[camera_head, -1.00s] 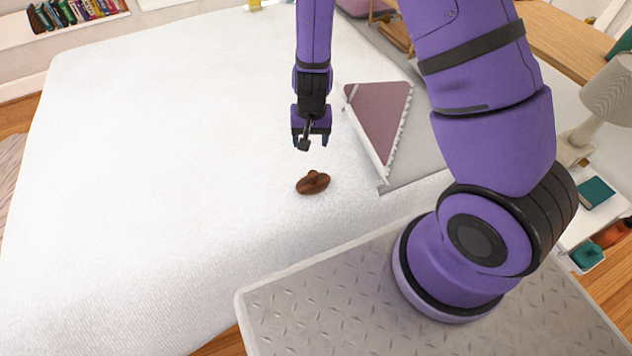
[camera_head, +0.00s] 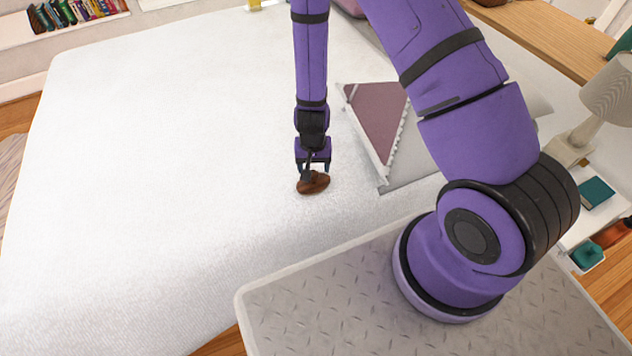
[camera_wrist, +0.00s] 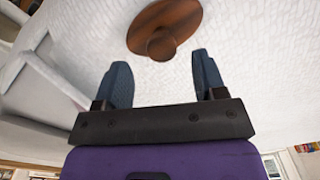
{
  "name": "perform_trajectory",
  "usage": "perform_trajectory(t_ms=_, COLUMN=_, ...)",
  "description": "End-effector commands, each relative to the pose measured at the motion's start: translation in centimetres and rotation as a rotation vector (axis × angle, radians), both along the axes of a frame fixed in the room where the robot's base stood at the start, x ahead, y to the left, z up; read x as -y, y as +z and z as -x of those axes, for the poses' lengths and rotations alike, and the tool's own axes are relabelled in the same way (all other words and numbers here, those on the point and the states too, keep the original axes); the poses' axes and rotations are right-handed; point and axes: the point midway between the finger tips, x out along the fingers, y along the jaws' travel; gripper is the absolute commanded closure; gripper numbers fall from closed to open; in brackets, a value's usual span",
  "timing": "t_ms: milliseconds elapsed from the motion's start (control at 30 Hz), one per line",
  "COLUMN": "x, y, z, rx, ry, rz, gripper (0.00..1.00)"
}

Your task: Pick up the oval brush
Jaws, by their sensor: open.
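The oval brush (camera_head: 314,184) is a small dark brown wooden piece with a round knob, lying on the white bed. In the wrist view the brush (camera_wrist: 168,22) is at the top middle, its knob just beyond the fingertips. My gripper (camera_head: 313,172) is open and close to the brush in the head view, partly covering its far side. In the wrist view the two blue-grey fingers of my gripper (camera_wrist: 163,78) are apart with nothing between them. I cannot tell whether a finger touches the brush.
The white bed (camera_head: 160,170) is wide and bare left of the brush. A mauve triangular piece with a pale trimmed edge (camera_head: 379,118) lies on the bed at the right. A bedside table with a lamp (camera_head: 606,95) and a teal book (camera_head: 596,192) stands farther right.

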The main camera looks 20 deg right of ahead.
Motion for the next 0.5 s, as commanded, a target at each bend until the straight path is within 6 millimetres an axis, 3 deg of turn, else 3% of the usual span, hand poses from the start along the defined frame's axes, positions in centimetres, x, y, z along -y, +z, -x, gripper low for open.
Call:
perform_trajectory(t_ms=300, x=0.0, y=-3.8, z=-0.1, rx=-0.002, ry=-0.001, rz=-0.001, gripper=0.36)
perform_trajectory(t_ms=500, x=0.0, y=-4.4, z=-0.1, rx=0.000, ry=-0.001, rz=0.000, gripper=0.36)
